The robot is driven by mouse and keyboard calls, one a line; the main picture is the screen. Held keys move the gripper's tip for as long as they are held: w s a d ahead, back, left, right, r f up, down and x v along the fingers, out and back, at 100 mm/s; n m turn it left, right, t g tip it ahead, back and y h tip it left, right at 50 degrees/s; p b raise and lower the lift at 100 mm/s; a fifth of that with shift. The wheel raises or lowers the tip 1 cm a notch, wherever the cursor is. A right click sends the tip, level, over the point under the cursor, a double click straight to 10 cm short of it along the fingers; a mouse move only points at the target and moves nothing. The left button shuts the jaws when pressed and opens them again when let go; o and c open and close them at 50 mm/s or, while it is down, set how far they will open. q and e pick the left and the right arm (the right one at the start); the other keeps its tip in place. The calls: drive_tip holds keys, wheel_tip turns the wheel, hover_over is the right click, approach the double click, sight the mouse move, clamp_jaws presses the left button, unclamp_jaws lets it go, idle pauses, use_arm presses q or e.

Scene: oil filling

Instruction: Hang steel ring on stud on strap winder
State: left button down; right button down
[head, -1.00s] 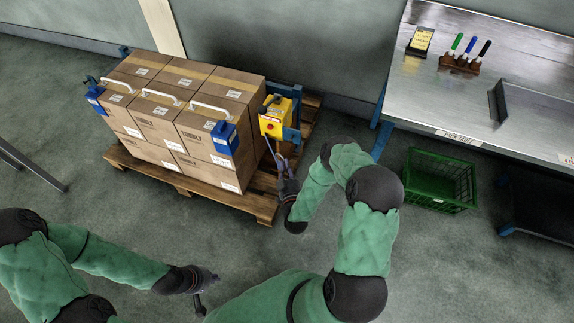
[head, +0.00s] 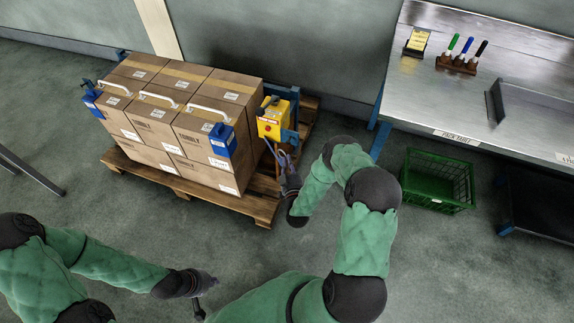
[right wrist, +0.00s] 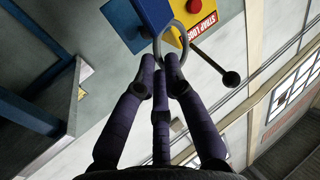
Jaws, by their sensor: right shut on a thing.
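The strap winder is a yellow box (head: 275,118) with a red button and blue parts, at the right end of the carton stack; it also shows in the right wrist view (right wrist: 204,12). My right gripper (head: 283,160) is raised just in front of and below it. In the right wrist view the gripper (right wrist: 162,68) is shut on the grey steel ring (right wrist: 185,38). The ring's upper arc overlaps the winder's blue part (right wrist: 150,16); I cannot tell whether it is around a stud. My left gripper (head: 205,284) is low at the front left, its jaws unclear.
A black-knobbed rod (right wrist: 230,78) sticks out beside the ring. Strapped cartons (head: 180,120) stand on a wooden pallet (head: 245,207). A green crate (head: 438,180) sits on the floor to the right, by the steel pack table (head: 430,100). The floor before the pallet is open.

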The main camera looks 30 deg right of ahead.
drive_tip(key=w+d+b, duration=0.1)
drive_tip(key=w+d, duration=0.1)
drive_tip(key=d, duration=0.1)
drive_tip(key=w+d+f+b, duration=0.1)
drive_tip(key=w+d, duration=0.2)
drive_tip(key=shift+f+b, duration=0.1)
drive_tip(key=shift+b, duration=0.2)
drive_tip(key=shift+w+d+f+b, duration=0.1)
drive_tip(key=shift+b, duration=0.3)
drive_tip(key=shift+w+d+f, duration=0.1)
drive_tip(key=shift+w+d, duration=0.05)
drive_tip(key=shift+w, duration=0.05)
idle(0.9)
idle(0.4)
drive_tip(key=c, duration=1.2)
unclamp_jaws()
drive_tip(key=shift+a, duration=0.2)
drive_tip(key=shift+c, duration=0.2)
drive_tip(key=shift+s, duration=0.15)
